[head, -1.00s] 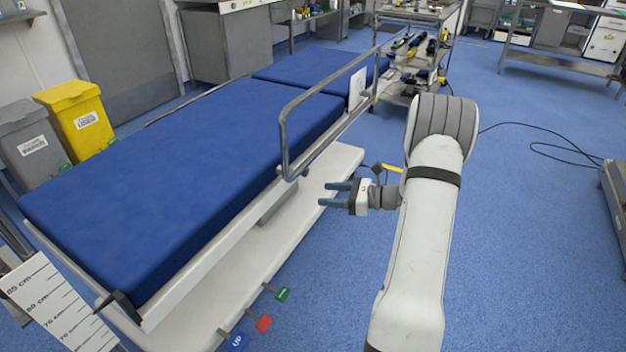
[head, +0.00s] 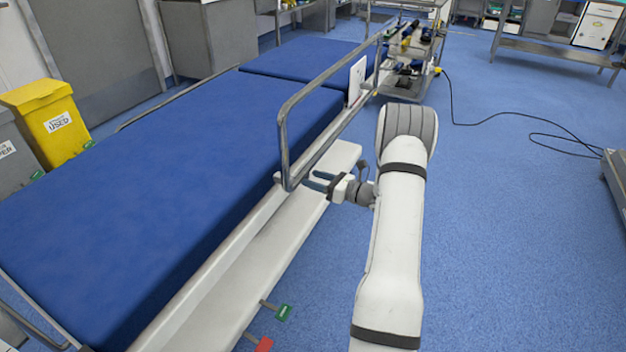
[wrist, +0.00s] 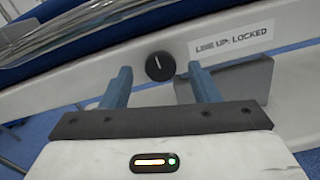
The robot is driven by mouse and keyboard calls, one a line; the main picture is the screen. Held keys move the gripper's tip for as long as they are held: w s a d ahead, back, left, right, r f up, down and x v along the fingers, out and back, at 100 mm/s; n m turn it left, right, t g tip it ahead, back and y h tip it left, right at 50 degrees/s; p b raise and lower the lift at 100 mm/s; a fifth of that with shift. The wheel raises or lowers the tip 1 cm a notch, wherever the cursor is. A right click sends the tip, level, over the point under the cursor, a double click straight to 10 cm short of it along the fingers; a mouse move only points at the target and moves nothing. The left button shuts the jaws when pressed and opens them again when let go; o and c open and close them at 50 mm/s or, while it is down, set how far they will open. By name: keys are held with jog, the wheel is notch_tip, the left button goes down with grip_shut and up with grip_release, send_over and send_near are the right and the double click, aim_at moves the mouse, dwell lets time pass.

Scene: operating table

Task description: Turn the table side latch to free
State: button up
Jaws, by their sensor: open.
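The side latch is a round black knob (wrist: 159,66) with a white line on the table's white side rail (wrist: 100,88), in the wrist view. The line points nearly straight up, tilted slightly left. A label (wrist: 232,44) to its right reads "LINE UP: LOCKED". My gripper (wrist: 163,82) is open and empty, its two blue fingers apart, with the knob showing between and just beyond the fingertips. I cannot tell any contact. In the head view my gripper (head: 318,181) points left at the table side, by the near end of the metal guard rail (head: 284,140); the knob is hidden there.
The blue mattress (head: 150,190) lies left of my gripper. Green (head: 284,312) and red (head: 264,344) pedal tags stick out low at the table base. A tool cart (head: 405,85) stands beyond the table. Open blue floor (head: 510,230) is to the right, with a black cable.

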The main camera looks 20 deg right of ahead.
jog(key=shift+x, duration=0.8)
jog(key=shift+c, duration=0.3)
jog(key=shift+d, duration=0.1)
jog(key=c, duration=0.9)
